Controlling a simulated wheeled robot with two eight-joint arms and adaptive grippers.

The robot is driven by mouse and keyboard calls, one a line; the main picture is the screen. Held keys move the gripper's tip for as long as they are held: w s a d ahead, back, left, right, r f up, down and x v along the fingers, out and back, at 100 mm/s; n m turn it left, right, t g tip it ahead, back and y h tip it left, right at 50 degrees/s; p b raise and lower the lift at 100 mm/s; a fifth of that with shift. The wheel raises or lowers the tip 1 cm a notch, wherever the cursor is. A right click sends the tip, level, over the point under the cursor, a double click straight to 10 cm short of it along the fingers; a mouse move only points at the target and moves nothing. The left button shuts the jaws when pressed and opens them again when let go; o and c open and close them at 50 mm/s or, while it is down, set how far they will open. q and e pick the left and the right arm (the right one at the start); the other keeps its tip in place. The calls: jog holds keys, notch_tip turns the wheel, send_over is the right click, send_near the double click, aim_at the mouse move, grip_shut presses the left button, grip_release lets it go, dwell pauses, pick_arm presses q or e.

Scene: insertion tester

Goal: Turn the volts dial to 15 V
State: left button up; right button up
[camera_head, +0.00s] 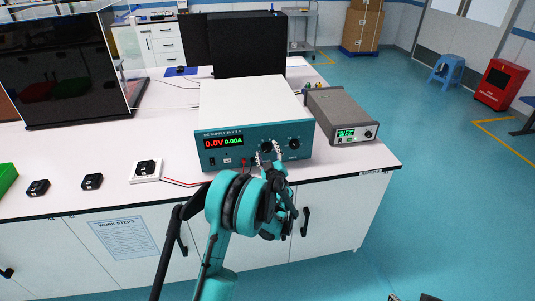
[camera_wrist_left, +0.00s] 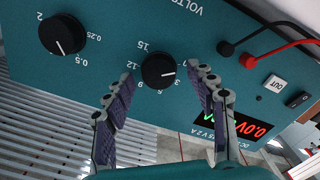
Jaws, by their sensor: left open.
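The teal power supply (camera_head: 222,160) stands on the bench, its red display reading 0.0V and its green one 0.00A. Its black volts dial (camera_wrist_left: 158,70) is ringed by numbers including 15, and its white mark points toward the right side of the wrist view, near the low end. The volts dial also shows in the head view (camera_head: 268,146), partly covered by my gripper. My left gripper (camera_head: 268,156) is open at the panel. In the left wrist view its fingers (camera_wrist_left: 161,77) lie on either side of the volts dial; contact cannot be told.
A second dial (camera_wrist_left: 62,35) sits beside the volts dial. Red and black leads (camera_wrist_left: 268,47) plug into the panel. A grey meter (camera_head: 341,116) stands right of the supply. A dark part (camera_head: 428,297) at the bottom edge may be my right gripper.

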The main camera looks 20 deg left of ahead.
pick_arm(q)
jog(key=c, duration=1.2)
jog(key=shift+o, duration=0.2)
